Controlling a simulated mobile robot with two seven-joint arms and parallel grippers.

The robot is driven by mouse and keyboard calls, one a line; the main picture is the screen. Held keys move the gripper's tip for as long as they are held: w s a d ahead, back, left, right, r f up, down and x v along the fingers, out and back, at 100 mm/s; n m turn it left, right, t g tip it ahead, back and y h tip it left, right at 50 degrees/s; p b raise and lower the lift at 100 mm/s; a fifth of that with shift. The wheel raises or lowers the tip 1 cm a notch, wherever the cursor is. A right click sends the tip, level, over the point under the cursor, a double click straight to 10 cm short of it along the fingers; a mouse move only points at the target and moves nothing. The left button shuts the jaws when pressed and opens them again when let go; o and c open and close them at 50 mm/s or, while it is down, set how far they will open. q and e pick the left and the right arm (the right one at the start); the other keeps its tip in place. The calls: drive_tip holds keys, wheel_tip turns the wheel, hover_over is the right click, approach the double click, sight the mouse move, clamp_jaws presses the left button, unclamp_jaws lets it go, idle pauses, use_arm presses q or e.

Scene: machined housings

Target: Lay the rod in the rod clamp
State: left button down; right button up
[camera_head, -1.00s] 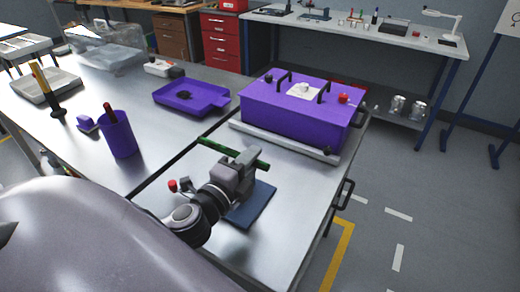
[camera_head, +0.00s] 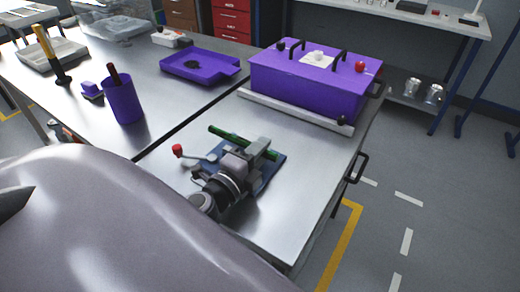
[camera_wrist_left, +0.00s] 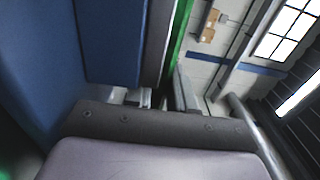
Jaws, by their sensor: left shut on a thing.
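A green rod (camera_head: 225,134) is held crosswise in my left gripper (camera_head: 252,156), which is shut on it. The rod also shows as a green strip in the left wrist view (camera_wrist_left: 180,32), beside the gripper fingers (camera_wrist_left: 165,95). The rod clamp has a dark blue base (camera_head: 272,172) on the metal table and a lever with a red knob (camera_head: 177,151) to the left. The rod appears over or at the clamp; my gripper hides most of the clamp, so I cannot tell whether they touch. Blue surfaces fill the left of the wrist view. My right gripper is not seen.
A large purple housing (camera_head: 310,85) with black handles stands on a pale base behind the clamp. A purple tray (camera_head: 200,67) and a purple cup (camera_head: 123,102) stand farther left. The tabletop (camera_head: 285,215) right of the clamp is clear.

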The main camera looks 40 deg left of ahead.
use_arm(q)
drive_tip(key=shift+s+d+f+b, duration=0.1)
drive_tip(key=shift+s+f+b, duration=0.1)
drive_tip(key=shift+f+b, duration=0.5)
idle(1.0)
drive_tip(key=c, duration=0.9)
unclamp_jaws()
drive_tip(key=shift+f, duration=0.2)
drive_tip(key=shift+s+d+f, duration=0.1)
drive_tip(key=shift+s, duration=0.35)
drive_tip(key=s, duration=0.1)
drive_tip(key=s+b, duration=0.1)
drive_tip(key=s, duration=0.2)
drive_tip(key=shift+s+d+r, duration=0.15)
drive_tip(key=shift+s+r, duration=0.25)
drive_tip(key=shift+s+r+b, duration=0.25)
drive_tip(key=shift+s+b, duration=0.1)
drive_tip(key=shift+s, duration=0.1)
drive_tip(key=shift+s+r, duration=0.1)
drive_tip(key=shift+s, duration=0.05)
